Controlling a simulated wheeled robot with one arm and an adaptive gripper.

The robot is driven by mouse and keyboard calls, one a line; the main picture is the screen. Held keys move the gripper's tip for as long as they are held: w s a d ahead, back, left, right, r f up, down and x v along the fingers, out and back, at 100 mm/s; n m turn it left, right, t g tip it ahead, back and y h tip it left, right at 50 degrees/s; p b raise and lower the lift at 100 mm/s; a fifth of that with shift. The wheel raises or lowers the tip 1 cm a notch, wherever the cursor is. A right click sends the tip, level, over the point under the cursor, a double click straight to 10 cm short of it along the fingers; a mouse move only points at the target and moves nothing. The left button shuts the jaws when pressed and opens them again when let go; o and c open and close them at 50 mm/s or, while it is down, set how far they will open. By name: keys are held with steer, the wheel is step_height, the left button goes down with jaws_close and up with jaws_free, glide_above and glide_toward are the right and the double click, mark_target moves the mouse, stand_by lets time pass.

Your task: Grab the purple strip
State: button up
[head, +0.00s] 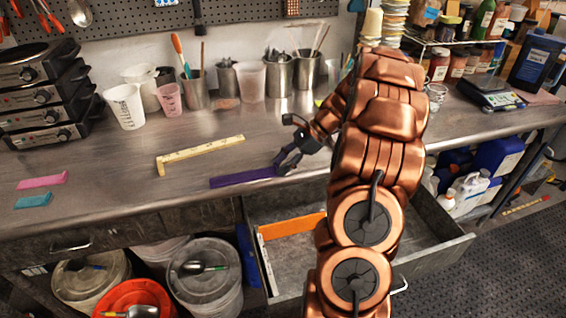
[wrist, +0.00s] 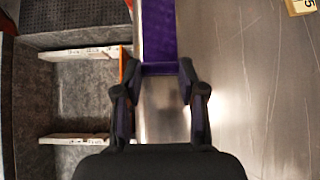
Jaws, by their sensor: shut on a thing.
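The purple strip (head: 238,178) lies along the front part of the steel bench, close to its front edge above the open drawer. My gripper (head: 283,167) is at the right end of the strip, shut on it. In the wrist view the strip (wrist: 160,32) runs up from between the two fingertips of my gripper (wrist: 160,69). I cannot tell whether the strip touches the bench or is slightly raised.
An open drawer (head: 439,236) holding an orange strip (head: 291,226) juts out below the bench edge. Pink (head: 42,181) and teal (head: 33,200) strips lie at the left. Cups and metal pots stand at the back.

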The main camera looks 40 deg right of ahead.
steer(key=shift+s, duration=1.05)
steer(key=o, duration=1.2)
steer(key=shift+d, duration=0.1)
steer(key=v, duration=1.2)
